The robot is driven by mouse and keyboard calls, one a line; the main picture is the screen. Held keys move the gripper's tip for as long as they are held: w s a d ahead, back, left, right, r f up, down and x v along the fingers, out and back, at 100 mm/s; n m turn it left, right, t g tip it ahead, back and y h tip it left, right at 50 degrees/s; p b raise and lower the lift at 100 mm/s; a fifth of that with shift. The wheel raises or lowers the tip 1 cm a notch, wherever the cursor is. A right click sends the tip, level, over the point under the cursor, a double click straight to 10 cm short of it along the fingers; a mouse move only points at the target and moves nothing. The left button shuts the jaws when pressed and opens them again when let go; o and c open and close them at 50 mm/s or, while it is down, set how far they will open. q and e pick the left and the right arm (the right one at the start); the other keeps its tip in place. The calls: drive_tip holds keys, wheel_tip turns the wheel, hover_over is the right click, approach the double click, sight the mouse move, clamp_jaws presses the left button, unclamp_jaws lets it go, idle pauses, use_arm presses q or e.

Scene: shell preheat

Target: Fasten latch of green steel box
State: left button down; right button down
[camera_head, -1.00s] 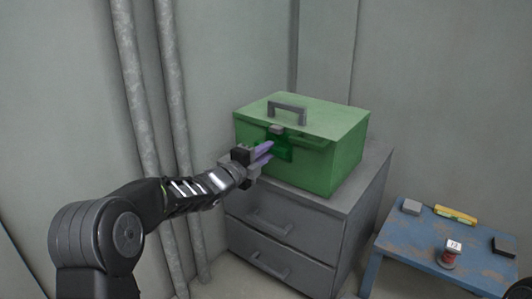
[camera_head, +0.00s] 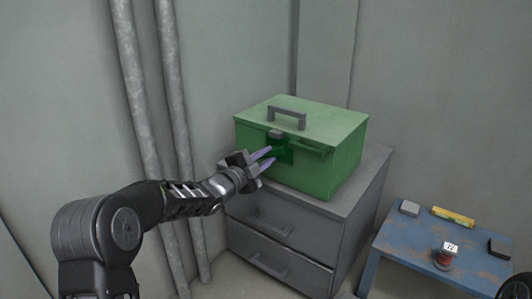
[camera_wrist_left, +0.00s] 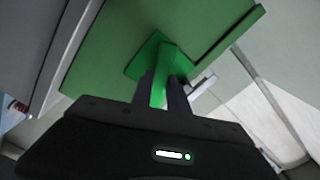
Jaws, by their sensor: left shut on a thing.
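The green steel box (camera_head: 335,172) stands upright with its lid (camera_head: 335,125) down, and a grey handle (camera_head: 288,112) is on top. A brighter green latch piece (camera_head: 284,149) is on its front, below a small grey catch (camera_head: 276,134). The fingers partly hide the latch. I cannot tell whether the latch meets the catch. My right gripper does not show.
The box sits on a grey drawer cabinet (camera_head: 280,232). A low blue worn table (camera_head: 420,248) at the right holds a grey block (camera_head: 409,208), a yellow level (camera_head: 453,216), a red item with a white label (camera_head: 445,257) and a dark block (camera_head: 499,248). Pipes (camera_head: 178,130) run behind my arm.

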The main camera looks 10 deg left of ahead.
use_arm(q)
drive_tip(key=n+p, duration=0.2)
drive_tip(key=n, duration=0.1)
drive_tip(key=shift+r+n, duration=0.1)
drive_tip(key=shift+n, duration=0.3)
drive_tip(key=n+p, duration=0.2)
drive_tip(key=n, duration=0.1)
drive_tip(key=shift+n, duration=0.3)
drive_tip(key=n+p, duration=0.2)
drive_tip(key=n, duration=0.2)
drive_tip(key=shift+n, duration=0.4)
drive_tip(key=c, duration=1.3)
unclamp_jaws()
drive_tip(key=shift+s, duration=0.1)
